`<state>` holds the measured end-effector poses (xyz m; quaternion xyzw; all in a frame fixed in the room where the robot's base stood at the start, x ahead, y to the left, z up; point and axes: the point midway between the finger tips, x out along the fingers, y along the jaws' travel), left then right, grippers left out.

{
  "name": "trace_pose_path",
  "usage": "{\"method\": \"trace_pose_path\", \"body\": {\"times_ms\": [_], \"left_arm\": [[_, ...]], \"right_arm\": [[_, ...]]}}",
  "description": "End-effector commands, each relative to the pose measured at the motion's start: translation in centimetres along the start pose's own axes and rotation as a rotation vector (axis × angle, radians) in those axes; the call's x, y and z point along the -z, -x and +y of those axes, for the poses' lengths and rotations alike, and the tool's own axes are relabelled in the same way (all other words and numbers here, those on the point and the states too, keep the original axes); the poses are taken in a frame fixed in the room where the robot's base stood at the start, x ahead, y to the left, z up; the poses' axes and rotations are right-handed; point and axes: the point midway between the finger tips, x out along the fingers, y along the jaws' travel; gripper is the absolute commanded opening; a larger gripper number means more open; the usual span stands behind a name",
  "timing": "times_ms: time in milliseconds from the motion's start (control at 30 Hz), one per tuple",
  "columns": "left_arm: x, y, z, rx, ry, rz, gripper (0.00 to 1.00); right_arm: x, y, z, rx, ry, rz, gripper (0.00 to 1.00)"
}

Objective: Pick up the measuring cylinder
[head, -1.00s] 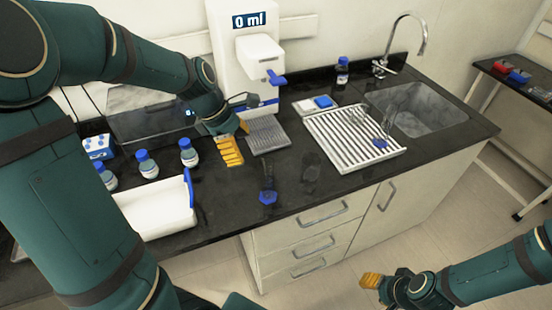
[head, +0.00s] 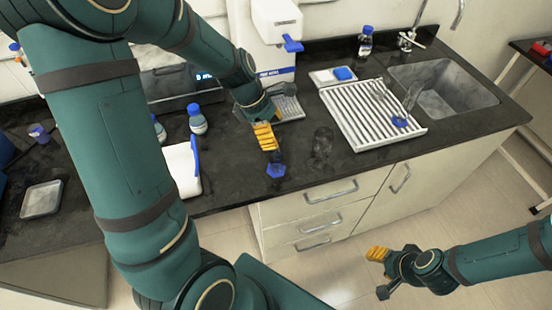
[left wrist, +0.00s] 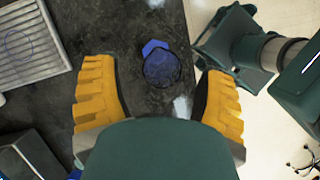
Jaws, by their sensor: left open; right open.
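A clear measuring cylinder with a blue six-sided base (head: 275,171) stands on the dark counter near its front edge. In the left wrist view its blue base (left wrist: 153,46) and round clear body show ahead of the fingers, between their lines. My left gripper (head: 265,137) is open just behind and above it, partly covering its upper part in the head view. Its orange fingers (left wrist: 158,95) are apart with nothing held. A similar blue-based clear vessel (head: 400,122) stands on the white drain rack. My right gripper (head: 378,255) is open and empty, out over the floor.
A clear beaker (head: 322,142) stands right of the cylinder. The white drain rack (head: 350,122) and sink (head: 440,88) lie farther right. A white dispenser (head: 270,40) stands behind.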

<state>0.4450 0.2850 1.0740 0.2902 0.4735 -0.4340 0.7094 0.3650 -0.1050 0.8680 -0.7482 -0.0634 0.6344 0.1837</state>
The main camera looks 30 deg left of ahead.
Motion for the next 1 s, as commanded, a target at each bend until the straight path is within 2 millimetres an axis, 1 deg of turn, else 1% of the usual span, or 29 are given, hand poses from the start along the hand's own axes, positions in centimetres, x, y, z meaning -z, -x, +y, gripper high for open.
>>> {"method": "trace_pose_path", "body": {"times_ms": [33,100,233,333,533,567,600,667,700,767,1000], "left_arm": [[0.0,-1.1,-0.2,0.005,0.000,0.001,0.71],[-0.1,-2.1,-0.3,0.004,0.000,0.001,0.71],[-0.1,-3.5,-0.2,0.002,0.000,0.000,0.71],[-0.1,-3.9,-0.2,0.002,0.000,0.000,0.71],[-0.1,-3.9,-0.2,0.001,0.000,0.000,0.71],[-0.1,-3.9,-0.2,0.001,0.000,0.000,0.69],[-0.1,-3.9,-0.2,0.001,0.000,0.000,0.55],[-0.1,-3.9,-0.2,0.001,0.000,0.000,0.34],[-0.1,-3.9,-0.2,0.001,0.000,0.000,0.20],[-0.1,-3.9,-0.2,0.001,0.000,0.000,0.00],[-0.1,-3.9,-0.2,0.002,-0.001,0.000,0.00]], "right_arm": [[-0.1,-0.4,0.1,-0.001,0.000,0.000,0.47],[-0.1,-0.6,0.2,-0.001,0.000,0.000,0.47],[-0.1,-1.0,0.3,-0.002,0.000,0.000,0.47],[-0.1,-1.1,0.4,-0.002,0.000,0.000,0.47],[-0.1,-1.0,0.3,-0.002,0.000,0.000,0.47],[-0.1,-1.0,0.3,-0.002,0.000,0.000,0.47],[-0.1,-1.0,0.3,-0.002,0.000,0.000,0.47],[-0.1,-1.0,0.3,-0.002,0.000,0.000,0.47],[-0.1,-1.0,0.3,-0.002,0.000,0.000,0.47],[-0.1,-1.0,0.3,-0.002,0.000,0.000,0.47],[-0.1,-1.0,0.3,-0.002,0.000,0.000,0.47]]}}
